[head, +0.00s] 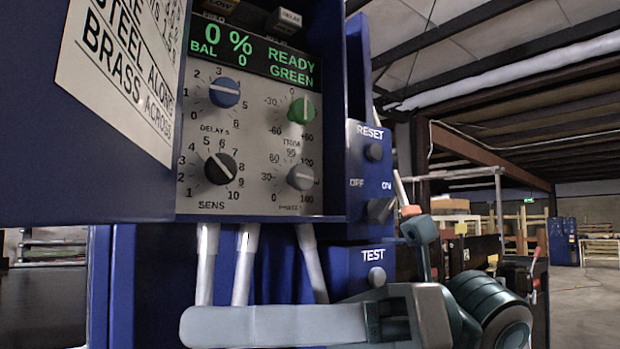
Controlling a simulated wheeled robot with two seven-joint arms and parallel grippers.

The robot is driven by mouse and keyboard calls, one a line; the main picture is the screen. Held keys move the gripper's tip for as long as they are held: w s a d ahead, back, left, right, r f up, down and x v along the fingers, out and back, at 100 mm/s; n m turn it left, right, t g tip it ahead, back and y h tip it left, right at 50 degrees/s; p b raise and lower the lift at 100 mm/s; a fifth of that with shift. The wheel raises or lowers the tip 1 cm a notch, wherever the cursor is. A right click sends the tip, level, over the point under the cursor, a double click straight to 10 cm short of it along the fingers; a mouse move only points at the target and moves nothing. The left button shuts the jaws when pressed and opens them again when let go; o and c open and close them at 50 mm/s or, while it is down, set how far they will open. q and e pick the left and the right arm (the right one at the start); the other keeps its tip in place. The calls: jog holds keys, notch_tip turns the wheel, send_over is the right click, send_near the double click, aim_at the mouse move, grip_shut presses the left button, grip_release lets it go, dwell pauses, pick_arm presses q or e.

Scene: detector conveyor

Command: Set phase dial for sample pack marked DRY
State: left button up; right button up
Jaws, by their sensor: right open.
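The phase dial (300,176) is a grey knob at the lower right of the detector's control panel (250,204), with a scale from 0 to 180 and 90 near its top. Its label is partly legible, and I cannot read its pointer setting surely. No sample pack marked DRY is in view. My right gripper (200,326) is open and empty. Its long pale finger extends leftwards below the panel, clear of the dial in the picture. The other finger is not clearly seen. My left gripper is not in view.
The display (255,56) reads 0 %, BAL 0, READY GREEN. RESET (373,152) and TEST (376,277) buttons and an OFF/ON switch (381,209) are at right.

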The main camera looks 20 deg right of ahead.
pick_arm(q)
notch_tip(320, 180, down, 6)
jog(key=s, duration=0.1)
pick_arm(e)
jog(key=w+d+r+m+t+h, duration=0.3)
jog(key=d+r+m+t+h, duration=0.6)
jog(key=d+r+t+h, duration=0.3)
jog(key=d+r+t, duration=0.2)
jog(key=d+t, duration=0.2)
jog(key=d, duration=0.2)
jog(key=shift+r+m+t, duration=0.15)
jog(key=shift+m+t, duration=0.15)
jog(key=shift+m, duration=0.1)
jog(key=shift+w+d, duration=0.1)
jog(key=p, duration=0.3)
send_near(305, 179)
jog(key=x, duration=0.3)
jog(key=p+x, duration=0.1)
jog(key=x, duration=0.4)
jog(key=shift+w+r, duration=0.1)
jog(key=shift+w, duration=0.25)
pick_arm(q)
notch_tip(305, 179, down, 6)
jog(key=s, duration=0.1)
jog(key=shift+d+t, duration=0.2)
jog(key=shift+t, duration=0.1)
